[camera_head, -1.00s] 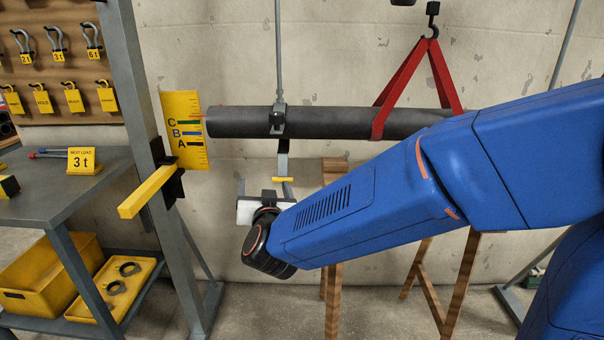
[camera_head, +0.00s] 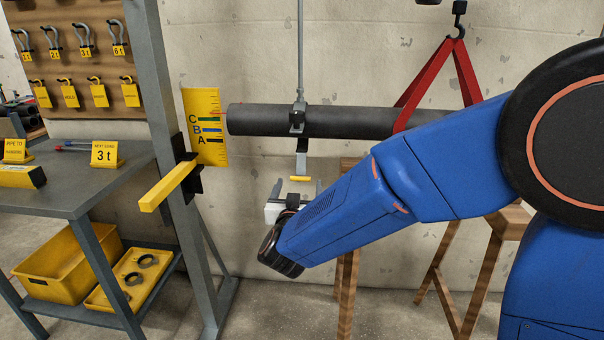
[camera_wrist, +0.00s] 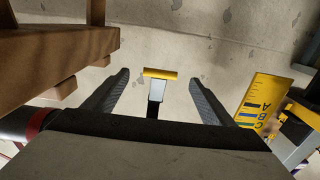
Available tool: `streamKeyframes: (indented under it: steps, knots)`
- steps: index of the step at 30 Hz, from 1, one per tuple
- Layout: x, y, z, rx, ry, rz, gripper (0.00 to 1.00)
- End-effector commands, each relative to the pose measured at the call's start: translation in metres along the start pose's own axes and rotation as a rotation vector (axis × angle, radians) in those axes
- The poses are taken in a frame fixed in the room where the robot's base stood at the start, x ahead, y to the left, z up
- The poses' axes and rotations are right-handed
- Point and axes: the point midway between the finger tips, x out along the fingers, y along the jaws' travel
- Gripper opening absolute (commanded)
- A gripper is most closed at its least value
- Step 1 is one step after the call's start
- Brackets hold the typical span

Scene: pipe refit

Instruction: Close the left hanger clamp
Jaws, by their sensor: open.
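The left hanger clamp (camera_head: 297,118) sits around the dark pipe (camera_head: 345,122) near its left end, under a thin vertical rod. Its lower strap (camera_head: 302,160) hangs down below the pipe and ends in a yellow handle (camera_head: 301,179). In the wrist view the yellow handle (camera_wrist: 160,74) lies ahead, between my two fingers and beyond their tips. The handle and fingers look apart.
A red sling (camera_head: 468,75) loops around the pipe further right. A wooden trestle (camera_head: 350,245) stands below it. A post with a yellow lettered gauge (camera_head: 207,125) and a yellow arm (camera_head: 168,187) stands to the left. A grey workbench (camera_head: 75,190) is at far left.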

Motion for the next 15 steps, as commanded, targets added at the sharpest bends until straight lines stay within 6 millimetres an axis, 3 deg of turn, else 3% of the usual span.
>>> streamKeyframes:
  steps: [9,15]
  knots:
    - [0.057,0.001,0.0,0.001,0.001,0.002,0.78]
    - [0.08,0.0,0.0,0.0,0.0,0.001,0.78]
